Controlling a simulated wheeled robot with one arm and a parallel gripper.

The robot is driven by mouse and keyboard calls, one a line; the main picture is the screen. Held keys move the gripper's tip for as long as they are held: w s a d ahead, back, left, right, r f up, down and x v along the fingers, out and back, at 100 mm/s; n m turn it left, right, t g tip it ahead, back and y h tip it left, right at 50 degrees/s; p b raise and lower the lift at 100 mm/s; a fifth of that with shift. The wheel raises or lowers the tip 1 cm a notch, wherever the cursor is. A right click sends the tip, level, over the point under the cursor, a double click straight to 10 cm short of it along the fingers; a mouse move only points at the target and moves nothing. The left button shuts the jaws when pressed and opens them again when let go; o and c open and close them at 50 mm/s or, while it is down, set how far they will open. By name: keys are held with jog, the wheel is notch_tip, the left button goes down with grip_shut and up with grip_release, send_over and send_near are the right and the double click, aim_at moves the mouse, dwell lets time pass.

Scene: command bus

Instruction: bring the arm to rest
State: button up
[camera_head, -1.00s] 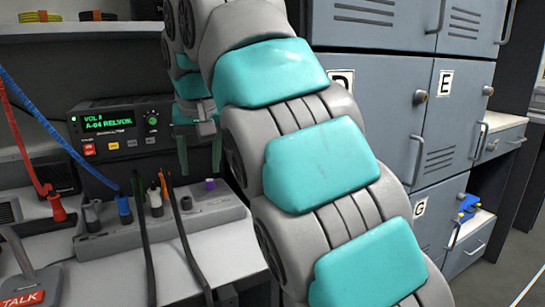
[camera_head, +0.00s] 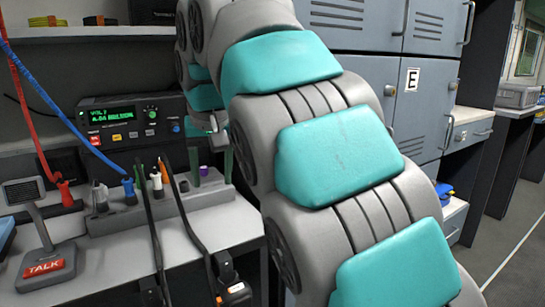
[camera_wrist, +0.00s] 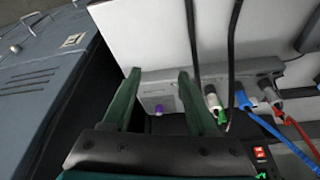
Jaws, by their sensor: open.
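My arm (camera_head: 335,155), grey with teal pads, is raised and bent across the middle of the head view. It hides part of the lockers and desk. My gripper (camera_head: 210,167) shows small behind it, near the right end of the grey socket panel (camera_head: 110,222). In the wrist view my gripper (camera_wrist: 157,80) has its two green fingers apart with nothing held between them. A purple plug (camera_wrist: 158,109) shows in the gap, on the panel beyond. I cannot tell the exact distance from fingertips to panel.
A radio (camera_head: 132,127) with a green display stands behind the panel. Red, blue, white and orange plugs with cables crowd the panel. A TALK microphone (camera_head: 43,268) stands at the left. Grey lockers (camera_head: 425,105) stand behind my arm. Open floor (camera_head: 510,245) shows at the right.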

jog(key=s+d+f+m+g, duration=0.1)
jog(key=s+d+f, duration=0.25)
jog(key=d, duration=0.25)
jog(key=s+d+f+m+g+h, duration=0.1)
jog(key=s+d+f, duration=0.25)
jog(key=d, duration=0.25)
jog(key=s+d+f+m, duration=0.1)
jog(key=s+d+f, duration=0.1)
jog(key=d+f, duration=0.35)
jog(key=s+d+f+g, duration=0.1)
jog(key=s+d+f, duration=0.3)
jog(key=s+f, duration=0.4)
jog(key=s+d+f+g, duration=0.2)
jog(key=s+d+f, duration=0.3)
jog(key=s, duration=0.9)
notch_tip(320, 180, down, 3)
jog(key=shift+s+f, duration=0.1)
jog(key=shift+s, duration=0.25)
